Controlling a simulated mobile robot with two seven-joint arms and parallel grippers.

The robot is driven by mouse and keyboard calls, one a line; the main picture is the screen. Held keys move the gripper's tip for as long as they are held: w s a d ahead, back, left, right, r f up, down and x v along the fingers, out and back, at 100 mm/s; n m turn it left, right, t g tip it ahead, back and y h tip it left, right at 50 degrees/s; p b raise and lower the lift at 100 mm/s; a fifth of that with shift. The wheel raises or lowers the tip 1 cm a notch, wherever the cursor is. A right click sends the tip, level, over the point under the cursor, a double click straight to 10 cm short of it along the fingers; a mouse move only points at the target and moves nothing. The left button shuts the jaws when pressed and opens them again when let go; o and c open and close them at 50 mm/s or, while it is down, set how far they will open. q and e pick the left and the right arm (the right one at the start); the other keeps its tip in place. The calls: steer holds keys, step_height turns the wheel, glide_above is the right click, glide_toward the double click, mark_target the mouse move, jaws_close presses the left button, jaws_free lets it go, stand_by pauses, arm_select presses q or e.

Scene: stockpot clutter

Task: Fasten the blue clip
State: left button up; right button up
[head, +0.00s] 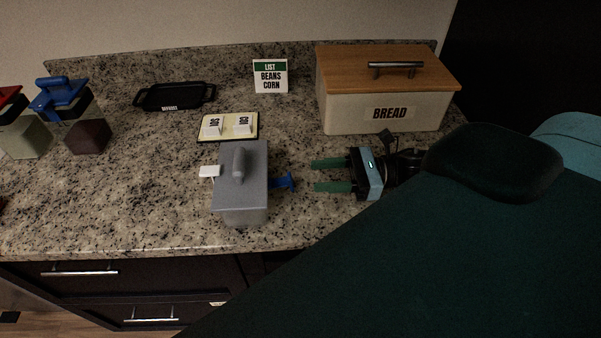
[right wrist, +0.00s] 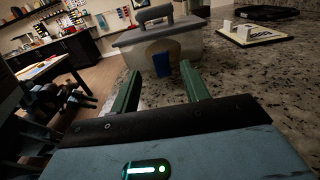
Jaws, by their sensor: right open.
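The blue clip (head: 283,182) sticks out from the pot's right side. In the right wrist view the blue clip (right wrist: 161,65) is on the pot wall facing me, below the lid rim. A white clip (head: 209,171) sticks out on the pot's left side. My right gripper (head: 315,176) is open and empty, just right of the blue clip, fingers pointing at it and apart from it. My left gripper is not in view.
A bread box (head: 345,113) stands behind my right gripper. A tray with two white labelled blocks (head: 228,134) lies behind the pot. The counter's front left is clear.

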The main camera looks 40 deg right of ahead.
mark_target(291, 177)
steer(key=shift+x, duration=2.55)
steer(key=shift+c, duration=0.2)
steer(key=c, duration=0.9)
